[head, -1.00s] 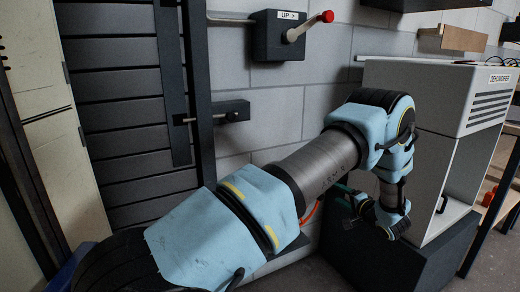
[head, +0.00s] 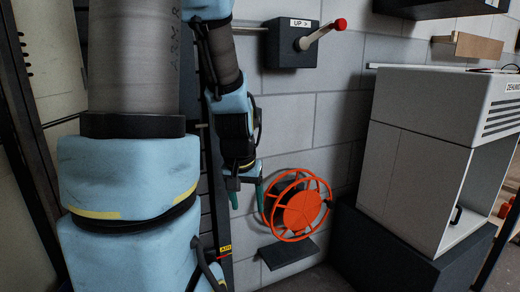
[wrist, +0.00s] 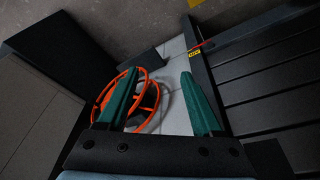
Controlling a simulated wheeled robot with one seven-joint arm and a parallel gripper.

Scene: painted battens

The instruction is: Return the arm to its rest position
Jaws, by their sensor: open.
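My arm, in light blue covers and grey tube, fills the left of the head view and bends down at its far end. My gripper (head: 247,197) hangs low beside the dark slatted shutter, left of an orange reel. In the wrist view my gripper (wrist: 160,98) shows two green fingers spread apart with nothing held between them. The orange reel (head: 303,205) is on the wall just right of the fingers. It also shows in the wrist view (wrist: 105,92), partly hidden behind the left finger.
A dark box with a red-knobbed lever (head: 292,44) labelled UP is on the wall above. A white dehumidifier cabinet (head: 410,165) stands on a dark plinth (head: 365,245) at right. A dark shelf (head: 287,251) juts out below the reel. Clear wall lies between lever and reel.

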